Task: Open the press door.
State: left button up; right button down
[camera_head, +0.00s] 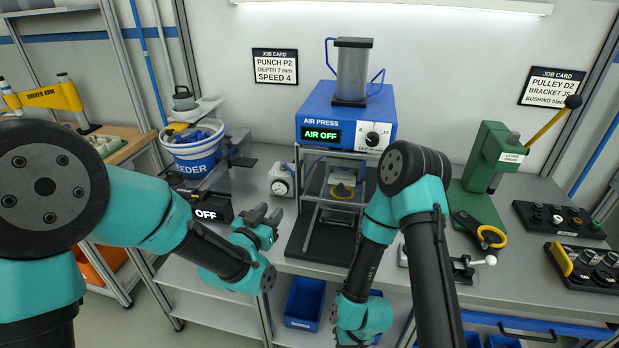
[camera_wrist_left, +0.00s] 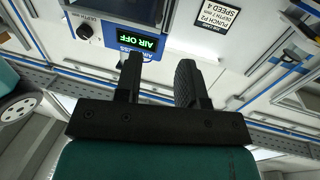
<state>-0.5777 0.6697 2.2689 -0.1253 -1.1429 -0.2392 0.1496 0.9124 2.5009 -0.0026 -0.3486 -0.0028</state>
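The air press (camera_head: 340,110) stands on the bench in the middle of the head view, with a blue housing and a green AIR OFF display. Below the housing is a metal-framed front (camera_head: 308,200), through which a yellow ring and the work area show. I cannot tell whether its door is open or shut; my right arm covers part of its right side. My left gripper (camera_head: 265,216) is left of the press front, apart from it, its fingers spread and empty. In the left wrist view the fingers (camera_wrist_left: 158,82) have a clear gap, with the press (camera_wrist_left: 140,38) beyond. My right gripper is hidden.
A dial gauge (camera_head: 282,180) is close behind my left gripper. Blue bins (camera_head: 304,302) sit below.

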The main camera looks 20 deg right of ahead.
aim_at(299, 178)
pick_arm(q)
jog(key=x, duration=1.7)
jog(key=shift+w+d, duration=0.15)
jog(key=shift+d, duration=0.05)
jog(key=shift+c, duration=0.4)
grip_shut()
